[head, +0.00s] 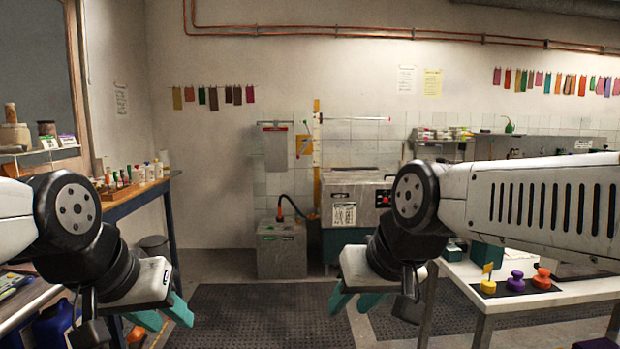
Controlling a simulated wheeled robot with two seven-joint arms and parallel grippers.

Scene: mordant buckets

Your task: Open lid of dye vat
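A grey metal box-shaped vat (355,192) with labels on its front stands against the tiled back wall, and it looks like the dye vat. Its top looks closed, but it is too far off to make out a lid or handle. My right arm hides its right side. My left gripper (165,317) hangs low at the left, its teal fingers apart and nothing between them. My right gripper (351,302) hangs low near the centre, fingers also apart and empty. Both grippers are well short of the vat.
A grey bin (281,248) stands left of the vat. Dark floor mats (262,312) cover clear floor ahead. A blue-legged bench (135,202) with bottles is at left. A white table (500,300) with yellow, purple and orange weights is at right, partly behind my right arm.

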